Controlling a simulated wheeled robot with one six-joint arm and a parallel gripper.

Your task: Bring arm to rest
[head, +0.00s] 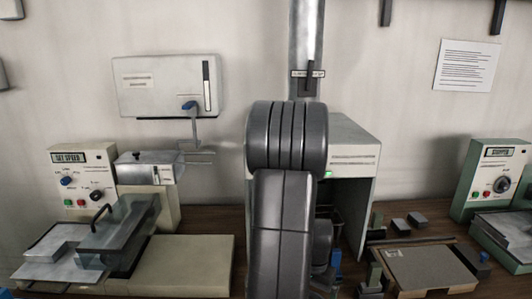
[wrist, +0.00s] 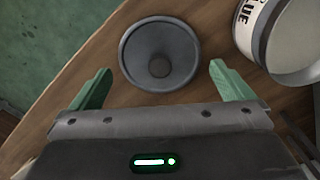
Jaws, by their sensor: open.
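My gripper (wrist: 160,68) shows in the wrist view with its two green fingers spread apart and nothing held between them. Below and beyond the fingertips, a round grey dish (wrist: 160,32) with a darker centre sits on a wooden surface. I cannot tell the height of the fingers above it. In the head view my grey arm links stand upright in the middle and hide part of the bench. My gripper does not show in the head view.
A white tub (wrist: 294,45) with dark lettering stands right of the dish. The wooden edge curves at left, with green floor (wrist: 45,40) beyond.

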